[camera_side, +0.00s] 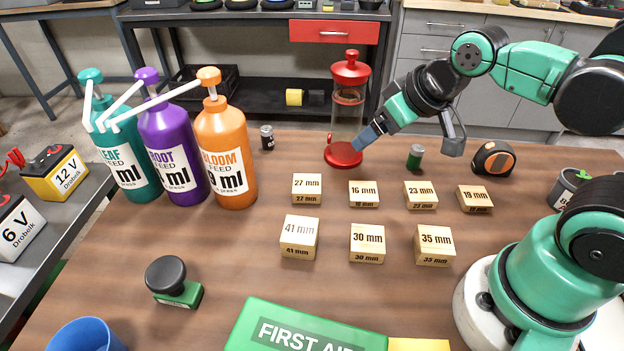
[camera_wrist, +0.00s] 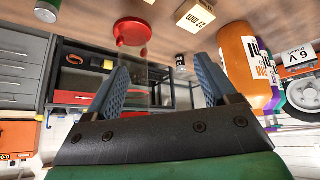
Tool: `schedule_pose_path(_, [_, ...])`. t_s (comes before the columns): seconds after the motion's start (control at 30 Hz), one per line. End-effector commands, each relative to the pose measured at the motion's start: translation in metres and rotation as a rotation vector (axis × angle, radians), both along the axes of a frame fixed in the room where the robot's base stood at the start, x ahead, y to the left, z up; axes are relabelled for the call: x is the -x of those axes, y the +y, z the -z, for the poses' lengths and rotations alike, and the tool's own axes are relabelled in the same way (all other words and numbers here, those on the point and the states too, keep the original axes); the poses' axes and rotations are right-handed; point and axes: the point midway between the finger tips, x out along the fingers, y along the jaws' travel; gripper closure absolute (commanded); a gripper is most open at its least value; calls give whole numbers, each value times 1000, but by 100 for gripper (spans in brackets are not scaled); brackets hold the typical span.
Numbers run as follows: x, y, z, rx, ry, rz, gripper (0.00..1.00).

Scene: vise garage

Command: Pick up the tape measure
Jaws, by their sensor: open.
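The tape measure (camera_side: 494,159), black with an orange face, sits on the wooden table at the right, behind the 19 mm block. I cannot make it out for sure in the wrist view. My gripper (camera_side: 368,136) is well to its left in the side view, with its blue fingers beside the red-based glass press. In the wrist view my gripper (camera_wrist: 163,78) shows two blue fingers spread wide with nothing between them.
The glass press (camera_side: 346,115) stands very close to my fingers. A small green-and-black cylinder (camera_side: 415,157) stands between my gripper and the tape measure. Several wooden blocks (camera_side: 364,193) lie in front. Pump bottles (camera_side: 226,160) stand at left.

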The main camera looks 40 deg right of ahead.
Motion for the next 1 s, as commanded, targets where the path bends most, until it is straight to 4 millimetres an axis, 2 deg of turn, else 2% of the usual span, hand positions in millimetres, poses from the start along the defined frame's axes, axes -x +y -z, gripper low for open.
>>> schedule_pose_path(0.17, [-8,-41,7,240,160,-78,21])
schedule_pose_path(0.37, [-9,-114,23,561,515,-210,21])
schedule_pose_path(0.53, [5,-172,39,714,878,-308,21])
schedule_pose_path(0.7, [32,-217,58,736,1264,-386,21])
schedule_pose_path(0.83, [55,-235,71,681,1505,-426,21])
schedule_pose_path(1.0, [73,-242,81,609,1662,-450,21])
